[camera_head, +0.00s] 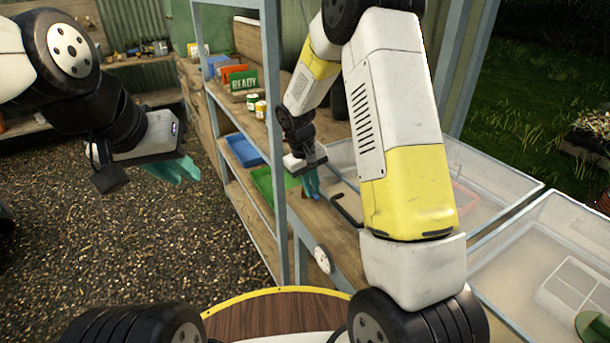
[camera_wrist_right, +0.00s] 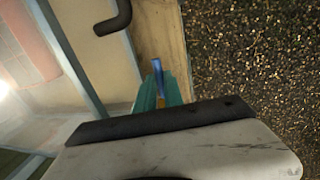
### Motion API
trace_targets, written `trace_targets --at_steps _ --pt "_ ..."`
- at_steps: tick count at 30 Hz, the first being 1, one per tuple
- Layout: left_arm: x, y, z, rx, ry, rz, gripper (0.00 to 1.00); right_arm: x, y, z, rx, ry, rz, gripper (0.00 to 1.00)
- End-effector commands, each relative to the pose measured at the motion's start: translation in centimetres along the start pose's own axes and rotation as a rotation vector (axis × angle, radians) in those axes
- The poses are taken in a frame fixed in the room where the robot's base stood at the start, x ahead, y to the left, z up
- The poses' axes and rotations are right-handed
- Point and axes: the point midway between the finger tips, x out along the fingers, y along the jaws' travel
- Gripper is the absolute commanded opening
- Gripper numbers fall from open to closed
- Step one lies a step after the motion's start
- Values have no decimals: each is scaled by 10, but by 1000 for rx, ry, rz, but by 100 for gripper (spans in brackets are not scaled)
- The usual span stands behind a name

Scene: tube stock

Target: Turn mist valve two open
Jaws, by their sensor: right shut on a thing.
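A small blue valve handle (camera_head: 316,196) stands at the wooden ledge beside the clear trays. No number can be read on it. My right gripper (camera_head: 311,182) is shut on this handle, its teal fingers reaching down from above. In the right wrist view the blue handle (camera_wrist_right: 158,66) shows between and beyond the teal fingertips (camera_wrist_right: 160,88), which hide its lower part. My left gripper (camera_head: 176,168) hangs over the gravel at the left, away from the valve. Its teal fingers are seen at an angle, and I cannot tell whether they are apart.
A black bent pipe (camera_head: 346,209) is close to the handle; it also shows in the right wrist view (camera_wrist_right: 116,22). A white round dial (camera_head: 322,260) is on the ledge nearer me. Clear trays (camera_head: 500,178) lie right. Shelves with a green READY box (camera_head: 244,81) stand behind.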

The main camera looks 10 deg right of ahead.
Motion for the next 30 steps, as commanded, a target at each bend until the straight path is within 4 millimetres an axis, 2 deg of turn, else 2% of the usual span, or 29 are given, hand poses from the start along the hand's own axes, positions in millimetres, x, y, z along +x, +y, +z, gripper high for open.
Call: trace_targets --at_steps 11,30 --pt "0 0 0 0 0 0 21 -2 -8 -3 165 -30 1 0" --pt "0 0 0 0 0 0 21 -7 -29 -18 753 -146 0 0"
